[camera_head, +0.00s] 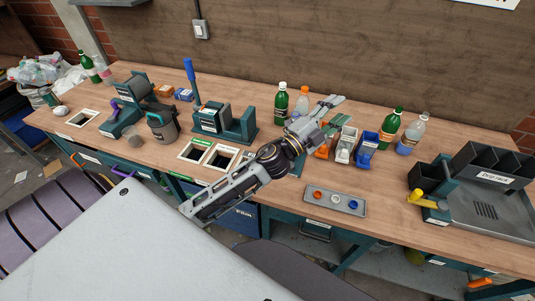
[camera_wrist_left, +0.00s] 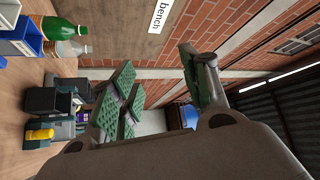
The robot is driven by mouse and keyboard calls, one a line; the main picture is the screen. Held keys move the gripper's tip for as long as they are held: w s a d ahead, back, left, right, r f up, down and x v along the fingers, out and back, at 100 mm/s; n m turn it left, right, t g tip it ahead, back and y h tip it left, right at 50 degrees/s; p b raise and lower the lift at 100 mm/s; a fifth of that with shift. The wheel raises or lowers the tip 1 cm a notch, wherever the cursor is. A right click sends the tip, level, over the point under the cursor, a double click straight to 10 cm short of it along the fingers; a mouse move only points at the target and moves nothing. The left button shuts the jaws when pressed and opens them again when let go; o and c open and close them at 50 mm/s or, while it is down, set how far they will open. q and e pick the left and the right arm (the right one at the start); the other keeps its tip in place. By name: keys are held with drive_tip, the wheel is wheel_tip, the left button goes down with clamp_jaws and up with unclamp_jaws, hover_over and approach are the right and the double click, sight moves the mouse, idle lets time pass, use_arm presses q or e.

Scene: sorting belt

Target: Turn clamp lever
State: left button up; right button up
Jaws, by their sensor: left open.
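A blue lever (camera_head: 190,72) stands upright on a teal vise-like clamp (camera_head: 238,126) at the back of the bench. A yellow-handled lever (camera_head: 418,196) sits at the left front of the drip rack; the yellow handle also shows low at left in the left wrist view (camera_wrist_left: 40,134). I cannot tell which lever the task names. My left gripper (camera_head: 338,110) is open and empty above the bench, between the two levers and touching neither. Its green-padded fingers are spread in the left wrist view (camera_wrist_left: 160,85). My right gripper is not in view.
Green bottles (camera_head: 281,101) (camera_head: 391,125) and small bins (camera_head: 366,147) stand behind and beside my left gripper. A grey tray (camera_head: 348,208) with small rings lies at the front. The drip rack (camera_head: 491,163) fills the right end. Bare wood lies between the tray and rack.

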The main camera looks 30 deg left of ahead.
use_arm(q)
drive_tip(key=s+d+f+m+g+h, duration=0.2)
drive_tip(key=d+m+g+h, duration=0.25)
drive_tip(key=m+g, duration=0.35)
drive_tip(key=s+d+f+m+g+h, duration=0.15)
drive_tip(key=d+m+g+h, duration=0.3)
drive_tip(key=m, duration=0.55)
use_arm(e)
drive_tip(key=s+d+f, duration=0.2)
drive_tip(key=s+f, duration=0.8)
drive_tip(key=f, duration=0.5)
use_arm(q)
drive_tip(key=a+f+m+g+y+p, duration=0.1)
drive_tip(key=a+f+m+g+y, duration=0.35)
drive_tip(key=a+f+y, duration=0.35)
drive_tip(key=a+f+n+g+y, duration=0.1)
drive_tip(key=a+y, duration=0.8)
drive_tip(key=a, duration=1.2)
drive_tip(key=shift+w+a+f+g+p, duration=0.35)
drive_tip(key=shift+w+a+f+g, duration=0.1)
drive_tip(key=shift+f+g, duration=0.4)
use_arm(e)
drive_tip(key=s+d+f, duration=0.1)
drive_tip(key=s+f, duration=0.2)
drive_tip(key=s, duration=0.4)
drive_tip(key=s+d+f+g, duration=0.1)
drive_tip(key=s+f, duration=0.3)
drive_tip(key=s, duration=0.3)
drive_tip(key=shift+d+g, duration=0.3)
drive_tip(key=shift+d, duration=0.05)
